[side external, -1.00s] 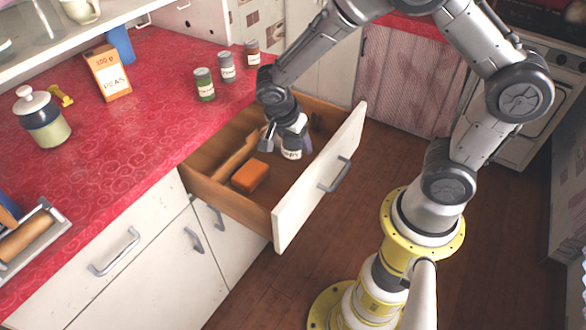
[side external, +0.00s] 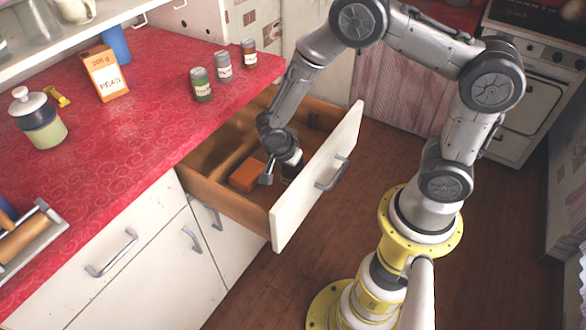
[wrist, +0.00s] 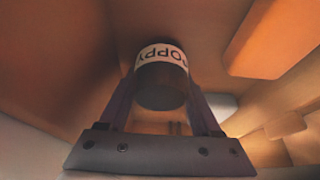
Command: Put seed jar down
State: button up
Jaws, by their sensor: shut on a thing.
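The seed jar is a small dark jar with a white label reading "POPPY". It shows in the wrist view (wrist: 161,82), between the two fingers of my gripper (wrist: 162,92). In the side view my gripper (side external: 281,168) is down inside the open drawer (side external: 232,201), shut on the jar (side external: 289,173), which is mostly hidden by the fingers. The jar is low in the drawer, near the drawer front. I cannot tell whether its base touches the drawer floor.
An orange block (side external: 246,175) lies in the drawer just left of my gripper. The drawer front (side external: 315,180) rises close on the right. Several small jars, including a green one (side external: 201,85), and a peas box (side external: 105,73) stand on the red counter (side external: 130,135).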

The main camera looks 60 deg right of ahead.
jog(key=shift+f, duration=0.1)
jog(key=o, duration=1.5)
jog(key=v, duration=1.1)
jog(key=s+d+r+n+t+y, duration=0.1)
jog(key=s+r+n, duration=0.25)
jog(key=r, duration=0.35)
jog(key=s+r+n+t+y, duration=0.1)
jog(key=s+r+n, duration=0.2)
jog(key=r+n, duration=0.3)
jog(key=shift+s+r+n+t+y, duration=0.4)
jog(key=shift+s+r+n+t, duration=0.2)
jog(key=shift+s+r+n, duration=0.75)
jog(key=shift+s+r+n+t+y, duration=0.4)
jog(key=shift+s+r+n+t, duration=0.35)
jog(key=shift+s+n, duration=1)
jog(key=shift+s+r+n+t+y, duration=0.45)
jog(key=shift+s+r+n, duration=0.75)
jog(key=shift+s, duration=0.75)
